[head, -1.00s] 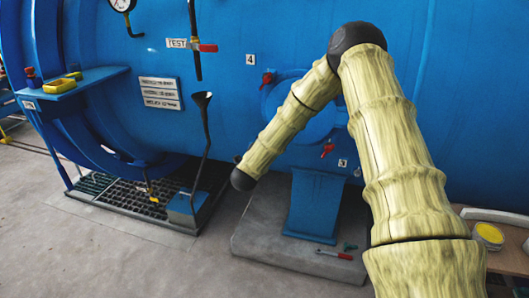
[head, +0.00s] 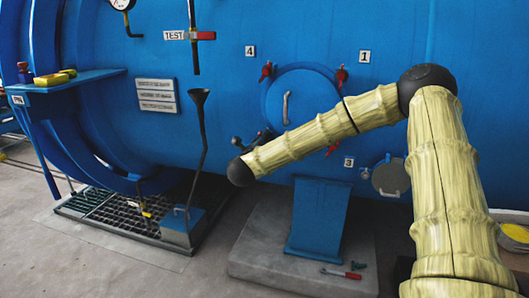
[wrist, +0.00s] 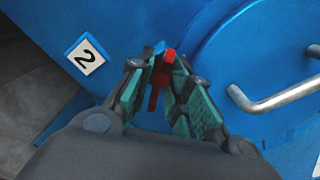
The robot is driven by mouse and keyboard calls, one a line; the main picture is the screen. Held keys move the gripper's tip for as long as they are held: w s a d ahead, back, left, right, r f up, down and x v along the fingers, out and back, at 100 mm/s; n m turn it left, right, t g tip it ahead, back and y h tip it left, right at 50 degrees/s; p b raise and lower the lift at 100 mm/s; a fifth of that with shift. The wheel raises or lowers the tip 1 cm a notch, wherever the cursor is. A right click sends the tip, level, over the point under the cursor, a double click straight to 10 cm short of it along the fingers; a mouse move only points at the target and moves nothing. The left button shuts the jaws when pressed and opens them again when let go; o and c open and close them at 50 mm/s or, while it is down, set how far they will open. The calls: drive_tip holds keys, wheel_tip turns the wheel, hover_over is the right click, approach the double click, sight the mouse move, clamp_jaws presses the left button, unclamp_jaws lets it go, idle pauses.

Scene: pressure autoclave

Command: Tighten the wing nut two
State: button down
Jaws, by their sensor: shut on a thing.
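Wing nut two (wrist: 158,90) is red and sits beside the white "2" label (wrist: 86,54) in the wrist view. My gripper (wrist: 154,72) has its green-padded fingers on either side of this wing nut and is shut on it. In the head view my gripper (head: 250,141) is at the lower left rim of the round blue hatch (head: 305,84). Wing nut two and its label are hidden there behind my arm and gripper.
Other red wing nuts sit by labels 4 (head: 266,72), 1 (head: 341,77) and 3 (head: 333,149). A metal handle (head: 286,108) stands out from the hatch. A dark funnel pipe (head: 202,135) rises left of my arm. A red-handled tool (head: 342,274) lies on the concrete plinth.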

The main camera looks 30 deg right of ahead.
drive_tip(key=m+b, duration=0.2)
drive_tip(key=b, duration=0.2)
drive_tip(key=m+b, duration=0.3)
drive_tip(key=b, duration=0.1)
drive_tip(key=m+b, duration=0.3)
drive_tip(key=b, duration=0.1)
drive_tip(key=shift+s+f, duration=0.1)
drive_tip(key=shift+f, duration=0.2)
drive_tip(key=shift+r+b, duration=0.1)
drive_tip(key=shift+b, duration=0.25)
drive_tip(key=c, duration=1.3)
unclamp_jaws()
drive_tip(key=shift+d, duration=0.15)
drive_tip(key=shift+r, duration=0.1)
